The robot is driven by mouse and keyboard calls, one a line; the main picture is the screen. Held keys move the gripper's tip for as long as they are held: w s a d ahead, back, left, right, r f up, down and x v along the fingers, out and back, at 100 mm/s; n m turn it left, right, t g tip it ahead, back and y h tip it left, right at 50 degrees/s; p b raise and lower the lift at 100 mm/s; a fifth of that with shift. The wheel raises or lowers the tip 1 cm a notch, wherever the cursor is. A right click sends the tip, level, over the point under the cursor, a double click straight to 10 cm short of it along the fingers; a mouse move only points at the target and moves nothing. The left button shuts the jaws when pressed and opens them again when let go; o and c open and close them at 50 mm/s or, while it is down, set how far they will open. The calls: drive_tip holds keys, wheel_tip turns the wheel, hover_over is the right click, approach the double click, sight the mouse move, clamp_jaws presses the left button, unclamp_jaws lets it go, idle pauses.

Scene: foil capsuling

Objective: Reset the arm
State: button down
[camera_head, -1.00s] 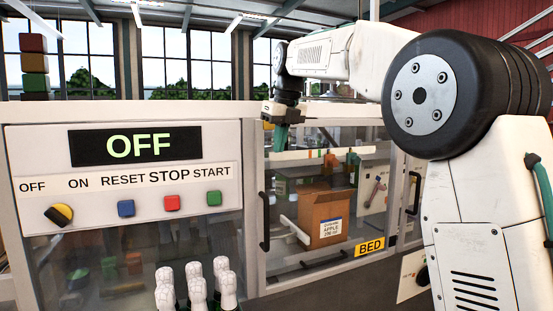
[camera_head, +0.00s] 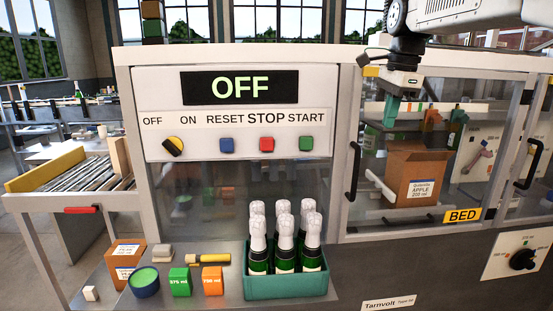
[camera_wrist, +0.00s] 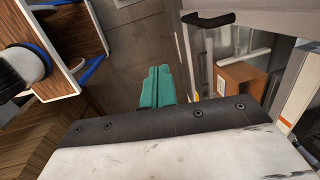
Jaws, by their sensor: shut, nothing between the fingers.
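My gripper (camera_head: 391,110) hangs from my arm at the upper right of the head view, pointing down in front of the machine's glass. Its teal fingers are together with nothing between them. In the wrist view the closed teal fingers (camera_wrist: 157,88) show above the dark bracket. The control panel (camera_head: 236,150) reads OFF on its display (camera_head: 240,87). Its yellow-and-black knob (camera_head: 173,146) is at the left, with a blue button (camera_head: 226,145), a red button (camera_head: 266,144) and a green button (camera_head: 306,143) beside it. My gripper is apart from all of them.
A teal crate (camera_head: 286,288) of foil-topped bottles stands on the front shelf. Left of it are an orange block (camera_head: 212,281), a green block (camera_head: 180,282) and a round bowl (camera_head: 144,283). Behind the glass is a cardboard box (camera_head: 412,178). A black door handle (camera_head: 353,172) sticks out.

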drive_tip(key=s+f+n, duration=0.6)
drive_tip(key=s, duration=0.6)
drive_tip(key=s+f+n, duration=0.5)
drive_tip(key=s+f, duration=0.1)
drive_tip(key=s, duration=0.6)
drive_tip(key=s+f+n, duration=0.6)
drive_tip(key=s, duration=0.6)
drive_tip(key=shift+s+f+n+h, duration=0.3)
drive_tip(key=shift+s+f, duration=0.1)
drive_tip(key=shift+d, duration=0.1)
